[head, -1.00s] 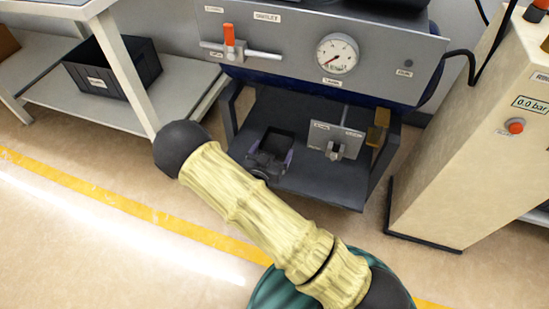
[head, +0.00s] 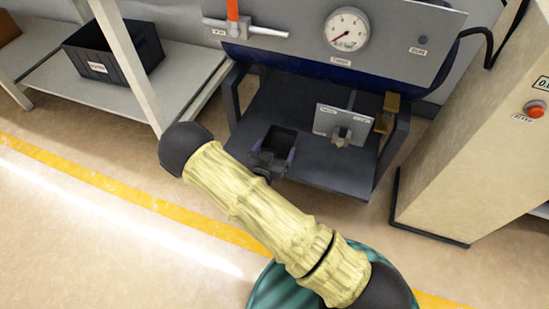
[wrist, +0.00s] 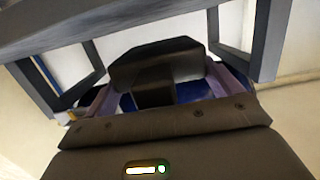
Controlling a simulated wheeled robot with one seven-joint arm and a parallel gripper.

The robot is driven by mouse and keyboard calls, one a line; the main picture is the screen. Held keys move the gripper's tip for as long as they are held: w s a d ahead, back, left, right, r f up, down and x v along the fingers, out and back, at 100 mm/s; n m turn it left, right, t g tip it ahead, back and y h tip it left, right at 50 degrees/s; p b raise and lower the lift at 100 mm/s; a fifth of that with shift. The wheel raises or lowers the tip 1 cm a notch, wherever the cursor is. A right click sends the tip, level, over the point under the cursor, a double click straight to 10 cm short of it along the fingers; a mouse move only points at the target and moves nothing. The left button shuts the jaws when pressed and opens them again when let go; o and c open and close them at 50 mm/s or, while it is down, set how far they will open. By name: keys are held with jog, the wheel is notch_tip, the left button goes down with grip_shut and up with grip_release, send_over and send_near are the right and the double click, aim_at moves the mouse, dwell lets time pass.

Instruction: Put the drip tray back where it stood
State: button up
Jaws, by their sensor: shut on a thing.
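The drip tray looks like a dark, open-topped square box (head: 281,139) at the lower shelf of the grey stand. My gripper (head: 272,158) is shut on it, with a purplish finger on each side. In the wrist view the dark held piece (wrist: 155,62) fills the space between the fingers of my gripper (wrist: 165,92), with a narrower stem toward the palm. The tray's underside is hidden, so I cannot tell whether it touches the shelf.
The grey shelf (head: 320,172) has bare room around the tray. A metal plate with a small fitting (head: 327,121) stands to its right. The stand's legs flank the shelf. A gauge panel (head: 390,35) overhangs behind. A beige cabinet (head: 465,140) stands right, a black crate (head: 113,60) left.

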notch_tip(320, 180, down, 4)
jog(key=b, duration=0.2)
jog(key=shift+r+b, duration=0.1)
jog(key=shift+b, duration=0.25)
jog(key=shift+r, duration=0.1)
jog(key=shift+w, duration=0.1)
